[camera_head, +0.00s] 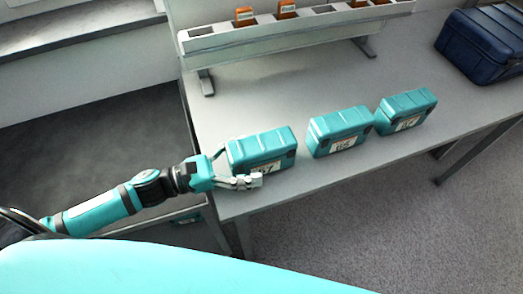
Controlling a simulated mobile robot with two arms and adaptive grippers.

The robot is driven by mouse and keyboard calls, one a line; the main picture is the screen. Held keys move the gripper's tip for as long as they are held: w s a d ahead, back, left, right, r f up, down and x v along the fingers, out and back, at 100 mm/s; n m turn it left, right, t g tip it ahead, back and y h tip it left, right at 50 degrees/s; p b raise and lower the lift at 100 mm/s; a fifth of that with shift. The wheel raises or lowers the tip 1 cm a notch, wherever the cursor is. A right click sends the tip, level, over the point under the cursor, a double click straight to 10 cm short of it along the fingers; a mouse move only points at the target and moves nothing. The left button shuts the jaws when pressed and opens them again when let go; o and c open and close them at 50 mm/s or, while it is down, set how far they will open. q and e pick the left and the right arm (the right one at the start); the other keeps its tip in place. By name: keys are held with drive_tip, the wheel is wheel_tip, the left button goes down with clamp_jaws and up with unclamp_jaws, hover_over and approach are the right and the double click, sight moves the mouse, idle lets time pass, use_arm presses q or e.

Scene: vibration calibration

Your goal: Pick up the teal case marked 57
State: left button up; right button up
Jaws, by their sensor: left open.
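Three teal cases stand in a row on the grey table. The left case (262,147) has a white front label partly covered by my gripper; a 7 shows at its end, so it may be the one marked 57. My left gripper (237,168) is open at this case's left end, one finger by the back left side and the other across the lower front. I cannot tell whether the fingers touch it. The middle case (340,130) and right case (406,110) have labels too small to read surely. My right gripper is not in view.
The grey table (300,85) has its front edge close to the cases. A raised rack (240,45) with several orange pieces stands behind. A dark blue case (482,45) is at the far right. The table between rack and cases is clear.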

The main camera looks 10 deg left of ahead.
use_arm(q)
drive_tip(key=shift+x, duration=0.85)
drive_tip(key=c, duration=1.7)
